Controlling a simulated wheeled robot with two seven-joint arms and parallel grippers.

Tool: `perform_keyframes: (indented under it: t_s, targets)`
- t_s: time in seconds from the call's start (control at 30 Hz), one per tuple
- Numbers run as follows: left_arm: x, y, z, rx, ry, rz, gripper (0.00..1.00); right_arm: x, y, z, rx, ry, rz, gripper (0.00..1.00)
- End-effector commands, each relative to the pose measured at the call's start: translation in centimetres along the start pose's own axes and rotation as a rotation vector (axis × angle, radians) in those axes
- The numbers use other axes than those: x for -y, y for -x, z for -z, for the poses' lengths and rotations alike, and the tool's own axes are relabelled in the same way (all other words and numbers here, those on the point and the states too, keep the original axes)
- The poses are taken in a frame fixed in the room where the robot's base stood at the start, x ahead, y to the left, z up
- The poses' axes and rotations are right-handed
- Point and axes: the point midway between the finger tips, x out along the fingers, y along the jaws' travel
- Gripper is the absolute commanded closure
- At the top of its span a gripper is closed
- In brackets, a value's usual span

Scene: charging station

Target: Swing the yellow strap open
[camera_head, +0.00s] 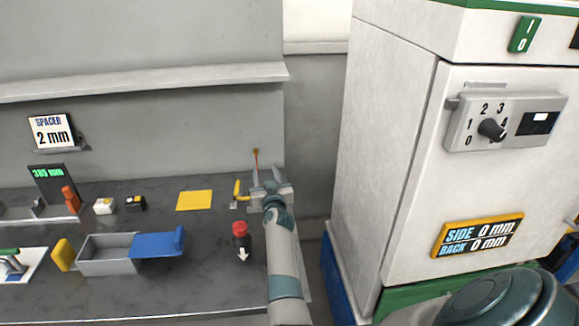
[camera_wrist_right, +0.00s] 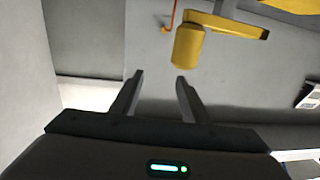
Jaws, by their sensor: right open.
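The yellow strap (camera_head: 237,188) stands at the right end of the grey bench, just left of my right gripper (camera_head: 266,177). In the right wrist view the strap (camera_wrist_right: 228,24) is a yellow bar with a thick rounded yellow end (camera_wrist_right: 188,47). That end lies beyond the fingertips of my right gripper (camera_wrist_right: 160,77), slightly to the right, with a gap between them. My right gripper is open with nothing between its fingers. In the head view the gripper and wrist hide part of the fixture by the strap. My left gripper is not in view.
A yellow sheet (camera_head: 194,200) and a grey bin with a blue flap (camera_head: 157,244) are farther left. A white machine cabinet (camera_head: 385,150) stands to the right. A shelf (camera_head: 140,80) runs above the bench.

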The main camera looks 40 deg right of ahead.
Motion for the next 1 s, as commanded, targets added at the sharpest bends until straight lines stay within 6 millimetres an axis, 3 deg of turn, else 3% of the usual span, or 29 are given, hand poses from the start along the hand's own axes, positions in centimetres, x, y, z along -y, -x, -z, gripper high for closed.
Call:
perform_keyframes:
  t_s: [0.53, 1.0]
  targets:
    - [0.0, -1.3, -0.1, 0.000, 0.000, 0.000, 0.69, -6.2, 4.3, 4.5, -0.003, 0.001, -0.001, 0.58]
    - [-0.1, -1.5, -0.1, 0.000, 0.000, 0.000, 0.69, -7.3, 5.2, 5.4, 0.000, -0.001, 0.000, 0.58]
